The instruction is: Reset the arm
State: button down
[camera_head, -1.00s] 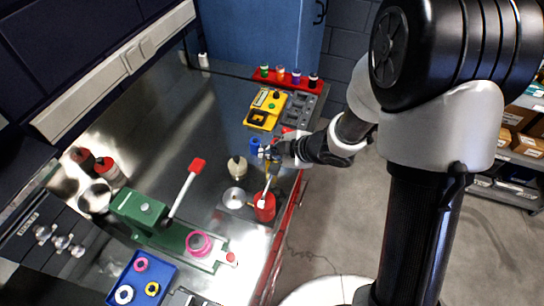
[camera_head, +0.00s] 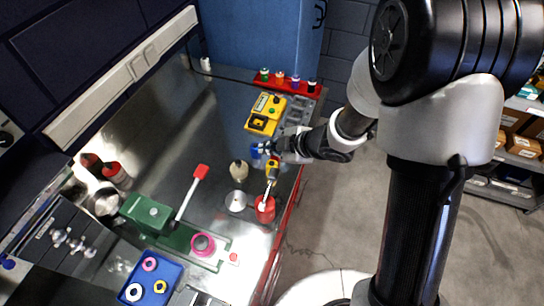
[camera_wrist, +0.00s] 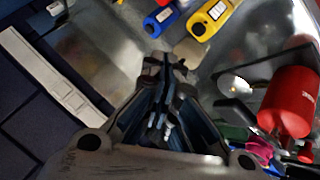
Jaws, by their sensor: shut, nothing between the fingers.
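My gripper (camera_head: 268,151) is over the right part of the bench, with its fingers pointing left in the head view. In the wrist view its fingertips (camera_wrist: 165,64) are together with nothing between them. A blue item (camera_head: 256,151) lies close to the fingertips in the head view. It appears apart from them in the wrist view (camera_wrist: 160,20). A red can (camera_head: 265,212) stands below the gripper near the bench's right edge, and a yellow part (camera_head: 272,169) shows between them. The red can is also large at the right of the wrist view (camera_wrist: 288,103).
A yellow meter (camera_head: 265,115) and a red rack (camera_head: 287,82) with several small bottles stand farther back. A green press (camera_head: 150,214) with a red-tipped lever and a blue tray (camera_head: 152,279) with rings are at front left. The bench's middle (camera_head: 195,125) is clear.

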notch_tip(320, 180, up, 2)
jog(key=shift+r+p, duration=0.15)
jog(key=shift+p, duration=0.65)
